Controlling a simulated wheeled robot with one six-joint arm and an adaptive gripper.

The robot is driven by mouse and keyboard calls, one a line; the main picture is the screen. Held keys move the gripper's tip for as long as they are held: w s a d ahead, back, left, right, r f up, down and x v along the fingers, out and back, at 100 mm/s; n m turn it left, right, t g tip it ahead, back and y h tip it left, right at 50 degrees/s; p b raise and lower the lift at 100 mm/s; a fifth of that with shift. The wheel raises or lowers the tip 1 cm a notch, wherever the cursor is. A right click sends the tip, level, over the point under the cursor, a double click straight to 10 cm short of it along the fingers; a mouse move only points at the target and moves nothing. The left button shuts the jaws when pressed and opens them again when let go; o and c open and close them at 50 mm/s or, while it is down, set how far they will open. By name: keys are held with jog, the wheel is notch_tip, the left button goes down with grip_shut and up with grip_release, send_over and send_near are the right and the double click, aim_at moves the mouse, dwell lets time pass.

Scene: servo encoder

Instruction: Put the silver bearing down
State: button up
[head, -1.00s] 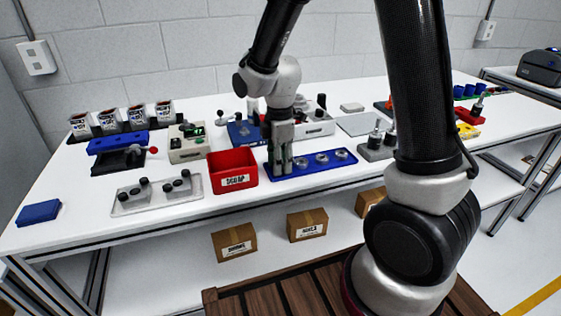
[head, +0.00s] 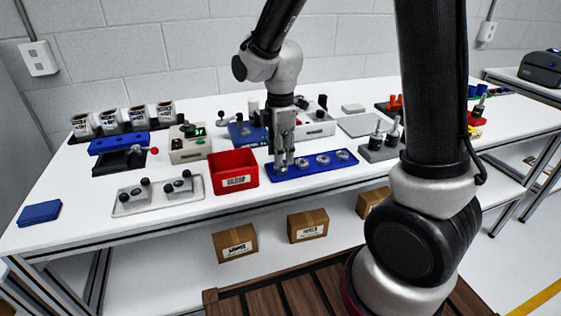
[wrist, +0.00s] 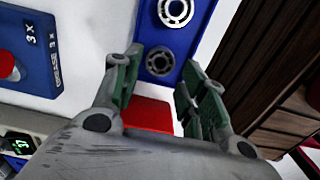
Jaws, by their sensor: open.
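A silver bearing (wrist: 159,60) lies in the end pocket of the blue tray (head: 297,173). In the wrist view it shows between the fingertips, apart from both fingers. My gripper (head: 285,163) is open and empty, just above the tray's left end. In the wrist view, its two green-padded fingers (wrist: 164,82) stand wide apart. In the head view, the fingers partly hide this bearing. Several similar bearings, one at the tray's middle (head: 324,159), sit in a row to the right. The blue tray also shows in the wrist view (wrist: 192,46).
The red scrap bin (head: 233,183) stands close to the tray's left end. A blue grease station (head: 243,133) and a grey device (head: 315,127) stand behind.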

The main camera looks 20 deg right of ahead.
notch_tip(320, 180, up, 8)
jog(key=r, duration=0.1)
jog(key=s+d+r+m+t, duration=0.2)
jog(key=s+d+r+m, duration=0.2)
jog(key=s+d+m, duration=0.3)
jog(key=s+d+r+m+t, duration=0.2)
jog(key=s+d+r+m, duration=0.1)
jog(key=s+d+m, duration=0.5)
jog(key=s+m, duration=0.3)
jog(key=s, duration=0.1)
jog(key=shift+r, duration=0.4)
